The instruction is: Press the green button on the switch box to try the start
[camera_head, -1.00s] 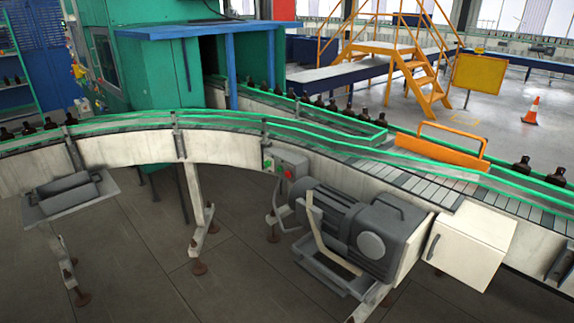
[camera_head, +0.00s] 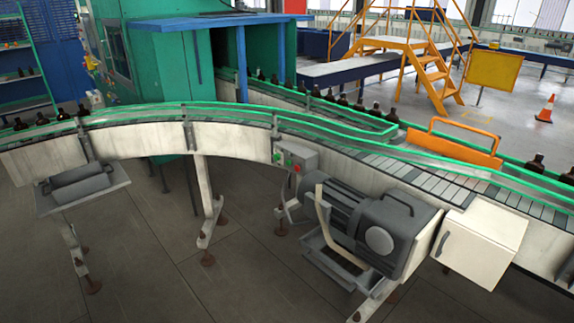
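The grey switch box (camera_head: 305,157) is fixed to the side of the curved conveyor, just right of the middle of the head view. A small green button (camera_head: 278,156) shows at its left, and a red button (camera_head: 297,168) shows on its front, lower and to the right. The box stands just behind and above the grey motor. Nothing covers the buttons from this angle. Neither of my grippers is in view.
The grey motor (camera_head: 370,225) juts out below the box, with a white cabinet (camera_head: 480,245) to its right. Conveyor legs (camera_head: 205,190) and a low tray (camera_head: 85,190) stand left. The dark floor (camera_head: 160,270) in front is open. Amber bottles (camera_head: 343,99) stand on the conveyor.

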